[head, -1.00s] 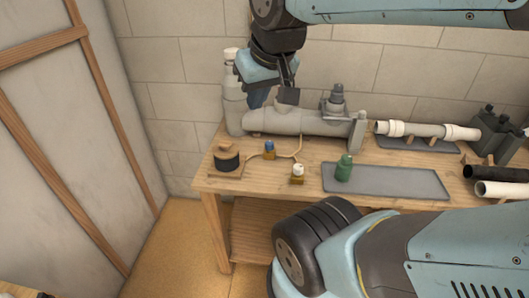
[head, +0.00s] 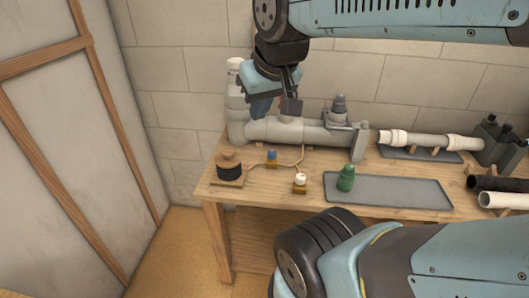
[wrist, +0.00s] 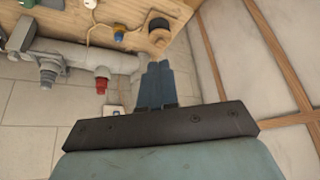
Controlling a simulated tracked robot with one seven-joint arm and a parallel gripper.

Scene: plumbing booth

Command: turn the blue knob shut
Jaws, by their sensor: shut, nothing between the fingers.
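A small blue knob (head: 271,154) on a brass-coloured body stands on the wooden bench, between a dark spool and a white-topped fitting. Which way the blue knob is turned is too small to tell.
The grey pipe (head: 325,134) runs along the back of the bench. A red knob (wrist: 101,84) sticks out from it. A cord curves between the small items.

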